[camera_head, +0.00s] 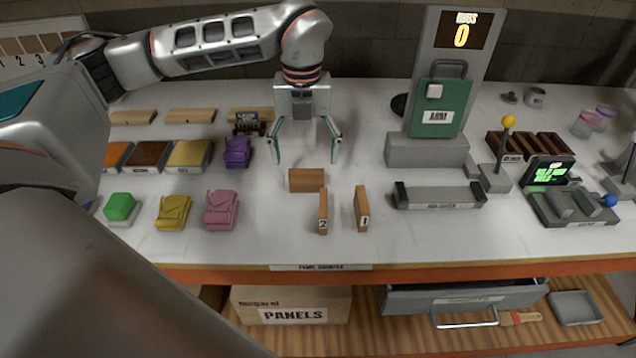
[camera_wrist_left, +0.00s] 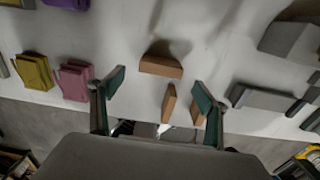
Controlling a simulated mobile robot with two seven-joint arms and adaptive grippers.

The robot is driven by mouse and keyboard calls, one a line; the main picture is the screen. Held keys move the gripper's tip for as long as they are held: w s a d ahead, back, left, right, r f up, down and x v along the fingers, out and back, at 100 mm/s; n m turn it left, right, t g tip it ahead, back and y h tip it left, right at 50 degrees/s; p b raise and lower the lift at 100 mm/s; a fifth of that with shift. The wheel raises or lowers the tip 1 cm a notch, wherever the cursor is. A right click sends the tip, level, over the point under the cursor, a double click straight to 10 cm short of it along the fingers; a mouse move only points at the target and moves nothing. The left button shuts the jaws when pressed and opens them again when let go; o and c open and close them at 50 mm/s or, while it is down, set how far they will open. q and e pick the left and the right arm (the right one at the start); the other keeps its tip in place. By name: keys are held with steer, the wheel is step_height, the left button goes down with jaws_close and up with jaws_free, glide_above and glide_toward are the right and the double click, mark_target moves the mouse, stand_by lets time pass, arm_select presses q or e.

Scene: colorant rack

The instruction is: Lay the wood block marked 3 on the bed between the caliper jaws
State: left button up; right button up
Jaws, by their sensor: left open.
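A plain-faced wood block (camera_head: 306,181) lies on the white table with its long side across; no number shows on its visible faces. It also shows in the left wrist view (camera_wrist_left: 161,66). Two upright blocks, marked 2 (camera_head: 323,212) and 1 (camera_head: 362,209), stand in front of it. My left gripper (camera_head: 306,158) points down above and just behind the plain block, fingers spread and empty. A grey device (camera_head: 575,212) with a green screen, two raised jaw-like pieces and a blue knob stands at right; it looks like the caliper. Its labels are too small to read.
A grey channel (camera_head: 440,197) with dark end pieces and a yellow-knobbed lever (camera_head: 507,122) stand right of the blocks. Pink (camera_head: 221,209) and purple (camera_head: 237,152) toy-like pieces stand to the left. A green panel stand (camera_head: 437,108) rises behind. Table between blocks and front edge is clear.

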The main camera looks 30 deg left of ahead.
mark_target(306, 173)
arm_select(q)
step_height(306, 173, down, 8)
steer(key=shift+s+d+r+p, duration=0.1)
steer(key=shift+d+r+p, duration=0.05)
steer(key=shift+p, duration=0.25)
steer(key=c, duration=1.3)
steer(key=shift+r, duration=0.15)
